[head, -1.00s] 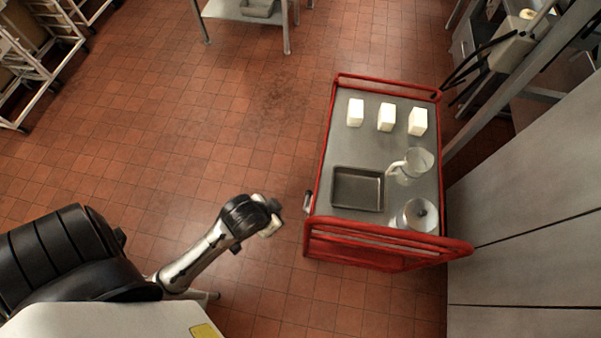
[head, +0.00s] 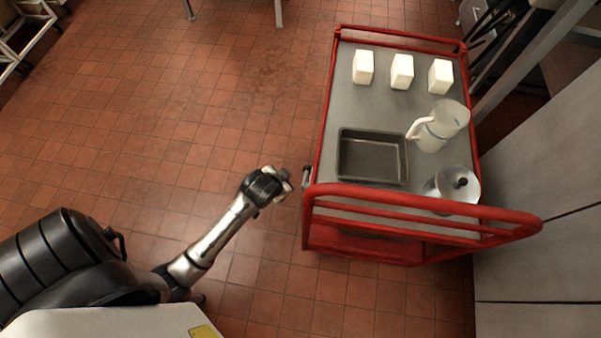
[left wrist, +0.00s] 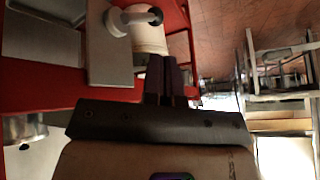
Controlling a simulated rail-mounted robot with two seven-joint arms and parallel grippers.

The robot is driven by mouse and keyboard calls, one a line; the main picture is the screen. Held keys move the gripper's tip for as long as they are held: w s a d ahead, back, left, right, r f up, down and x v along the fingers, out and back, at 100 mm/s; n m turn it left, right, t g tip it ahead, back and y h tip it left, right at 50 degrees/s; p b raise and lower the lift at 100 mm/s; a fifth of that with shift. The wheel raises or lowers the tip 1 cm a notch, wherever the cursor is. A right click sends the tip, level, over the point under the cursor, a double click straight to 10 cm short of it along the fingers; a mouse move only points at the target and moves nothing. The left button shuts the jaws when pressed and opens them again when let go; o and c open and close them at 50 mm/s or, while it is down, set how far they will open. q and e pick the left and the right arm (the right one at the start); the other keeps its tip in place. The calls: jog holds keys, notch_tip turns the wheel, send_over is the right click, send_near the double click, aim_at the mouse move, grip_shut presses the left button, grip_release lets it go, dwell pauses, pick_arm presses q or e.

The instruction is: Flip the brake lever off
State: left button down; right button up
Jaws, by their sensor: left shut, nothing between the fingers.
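The red cart (head: 420,215) stands right of centre in the head view. A small grey fitting that looks like the brake lever (head: 306,176) sits on its left side near the front corner. In the left wrist view a grey plate (left wrist: 108,60) on the red frame carries a round pivot with a short lever (left wrist: 138,18) pointing right to a dark tip. My left gripper (head: 286,178) is shut and empty, just left of the lever in the head view. In the wrist view its fingertips (left wrist: 166,62) are just below the lever tip; contact cannot be told.
The cart top holds a dark tray (head: 372,157), a jug (head: 440,125), a lidded metal pot (head: 452,184) and white blocks (head: 402,72). Grey panels (head: 540,250) stand close on the right. The tiled floor (head: 200,110) left of the cart is clear.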

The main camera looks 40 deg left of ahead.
aim_at(305, 178)
pick_arm(q)
jog(key=w+a+f+m+t+y+b, duration=0.1)
jog(key=w+a+f+m+t+b, duration=0.2)
jog(key=f+b, duration=0.6)
jog(key=w+a+f+m+t+b, duration=0.25)
jog(key=f+b, duration=0.25)
jog(key=f, duration=0.8)
jog(key=w+a+f+m+t+y+b, duration=0.1)
jog(key=w+a+f+m+t+b, duration=0.2)
jog(key=f+b, duration=0.6)
jog(key=s+d+r+m+t+h, duration=0.1)
jog(key=s+d+m+t+h, duration=0.1)
jog(key=m, duration=0.6)
jog(key=s+d+r+m+t+h, duration=0.2)
jog(key=s+m+t, duration=0.4)
jog(key=t, duration=0.3)
jog(key=shift+s+d+r+m+h, duration=0.3)
jog(key=shift+d+m+h, duration=0.45)
jog(key=shift+h, duration=0.65)
jog(key=shift+a+t, duration=0.1)
jog(key=shift+t, duration=0.15)
jog(key=b+x, duration=0.2)
jog(key=x, duration=1.2)
